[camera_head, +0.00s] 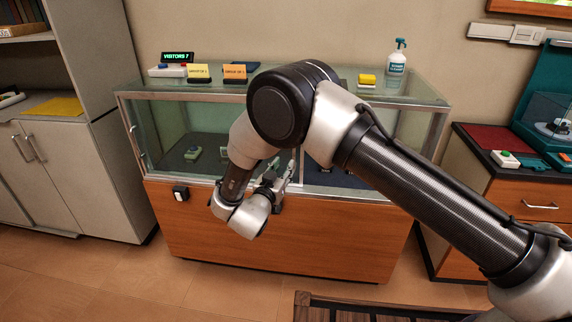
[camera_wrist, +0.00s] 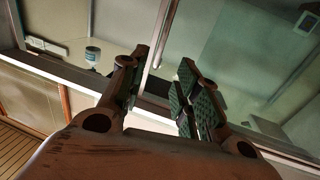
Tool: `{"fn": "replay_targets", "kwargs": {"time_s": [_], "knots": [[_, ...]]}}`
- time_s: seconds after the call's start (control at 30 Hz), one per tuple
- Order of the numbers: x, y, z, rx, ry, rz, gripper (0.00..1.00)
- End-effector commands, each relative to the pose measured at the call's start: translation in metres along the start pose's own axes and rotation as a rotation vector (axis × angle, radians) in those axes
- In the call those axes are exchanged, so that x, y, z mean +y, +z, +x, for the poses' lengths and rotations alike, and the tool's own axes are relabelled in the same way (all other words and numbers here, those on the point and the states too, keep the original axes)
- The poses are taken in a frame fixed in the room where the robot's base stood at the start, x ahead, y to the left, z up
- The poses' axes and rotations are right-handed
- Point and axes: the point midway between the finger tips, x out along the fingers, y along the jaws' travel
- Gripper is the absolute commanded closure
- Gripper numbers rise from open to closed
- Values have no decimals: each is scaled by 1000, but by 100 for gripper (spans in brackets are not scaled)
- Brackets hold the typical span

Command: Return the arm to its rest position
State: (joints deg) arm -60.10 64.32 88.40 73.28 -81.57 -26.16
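My arm reaches from the lower right of the head view across the front of the glass display case (camera_head: 300,228). Its upper links bend over the case top and its wrist hangs in front of the case. My gripper (camera_head: 284,178) is near the case's glass front, partly hidden by the wrist. In the wrist view my gripper (camera_wrist: 157,84) has its two dark-padded fingers apart, with nothing held between them. A thin metal glass edge (camera_wrist: 160,35) shows beyond the gap; I cannot tell whether the fingers touch it.
On the case top are a visitors sign (camera_head: 177,57), yellow (camera_head: 198,72) and orange (camera_head: 235,72) cards, a yellow block (camera_head: 367,79) and a spray bottle (camera_head: 397,60). A grey cabinet (camera_head: 70,165) stands left, a wooden drawer unit (camera_head: 535,200) right. A dark slatted item (camera_head: 350,306) is in front.

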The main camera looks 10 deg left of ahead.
Motion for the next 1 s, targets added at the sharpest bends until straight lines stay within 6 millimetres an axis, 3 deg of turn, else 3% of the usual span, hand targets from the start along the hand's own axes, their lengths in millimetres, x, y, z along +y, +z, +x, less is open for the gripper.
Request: {"fn": "replay_targets", "kwargs": {"time_s": [0.37,0.47,0.53,0.6,0.7,0.77,0.87,1.0], "knots": [[-3,6,-1,-27,-12,22,68],[-21,30,-2,-130,-88,50,68],[-36,60,-9,-251,-185,46,68],[-46,99,-26,-405,-296,12,68],[-59,122,-60,-625,-455,-31,68],[-57,120,-77,-754,-531,-57,68],[-35,95,-98,-967,-633,-106,68],[30,35,-115,-1207,-705,-184,68]]}}
